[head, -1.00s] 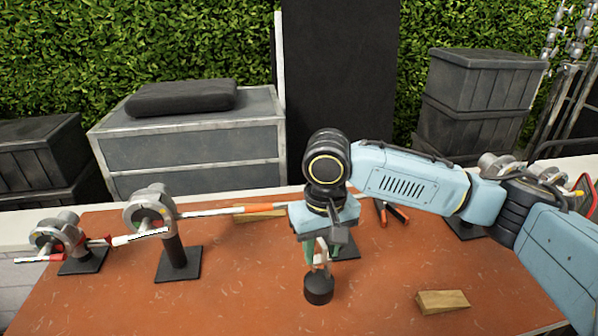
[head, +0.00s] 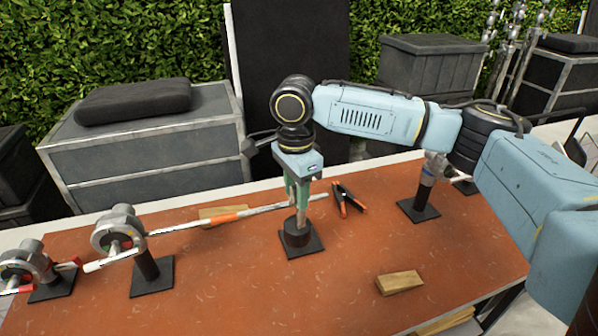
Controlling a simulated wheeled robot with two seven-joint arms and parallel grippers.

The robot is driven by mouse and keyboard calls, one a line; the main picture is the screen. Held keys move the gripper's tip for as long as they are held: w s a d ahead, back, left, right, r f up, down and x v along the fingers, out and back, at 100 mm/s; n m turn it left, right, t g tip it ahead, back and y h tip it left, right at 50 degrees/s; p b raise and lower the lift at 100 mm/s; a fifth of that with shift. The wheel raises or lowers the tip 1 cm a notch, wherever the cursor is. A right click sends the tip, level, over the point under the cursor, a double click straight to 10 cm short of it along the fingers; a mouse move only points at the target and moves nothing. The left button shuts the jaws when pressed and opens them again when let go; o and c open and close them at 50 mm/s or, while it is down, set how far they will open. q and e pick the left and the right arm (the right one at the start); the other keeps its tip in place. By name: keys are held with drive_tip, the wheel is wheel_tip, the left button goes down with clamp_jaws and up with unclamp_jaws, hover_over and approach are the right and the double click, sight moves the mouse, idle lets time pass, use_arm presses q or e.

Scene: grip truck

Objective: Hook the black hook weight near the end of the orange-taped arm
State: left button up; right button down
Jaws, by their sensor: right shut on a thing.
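My right gripper (head: 301,204) points down and is shut on the upper part of the black hook weight (head: 296,233). The weight is upright in front of a black base plate (head: 311,249); I cannot tell whether they touch. The orange-taped arm (head: 226,217) is a thin white rod reaching right from a grey clamp head (head: 117,229) on a stand. Its tip (head: 320,196) shows just right of my gripper fingers. The fingers cover part of the rod and the hook, so I cannot tell whether the hook is on the rod. My left gripper is out of view.
A red-taped rod stand (head: 25,264) is at the left. Orange-tipped clamps (head: 346,197) and a wooden wedge (head: 399,282) lie on the brown table (head: 220,290). Another wood piece (head: 212,212) lies behind the rod. A further stand (head: 419,211) is at right.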

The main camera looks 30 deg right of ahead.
drive_tip(key=shift+w+d+r+m, duration=0.25)
drive_tip(key=shift+d+r+m, duration=0.15)
drive_tip(key=shift+r+m, duration=0.45)
drive_tip(key=shift+w+d+f+m, duration=0.1)
drive_tip(key=shift+f+m, duration=0.1)
drive_tip(key=shift+m, duration=0.25)
wheel_tip(320, 180, down, 3)
drive_tip(key=b, duration=0.3)
drive_tip(key=shift+b, duration=0.3)
drive_tip(key=shift+w+r, duration=0.1)
drive_tip(key=shift+w+d+p, duration=0.15)
drive_tip(key=shift+w+p, duration=0.75)
drive_tip(key=shift+w, duration=0.05)
drive_tip(key=shift+w+d+p, duration=0.15)
drive_tip(key=shift+w+p, duration=0.25)
drive_tip(key=shift+w, duration=0.3)
drive_tip(key=shift+w+d+p, duration=0.15)
drive_tip(key=shift+w+p, duration=0.25)
drive_tip(key=shift+w, duration=0.25)
drive_tip(key=shift+f+p, duration=0.3)
drive_tip(key=shift+f, duration=0.8)
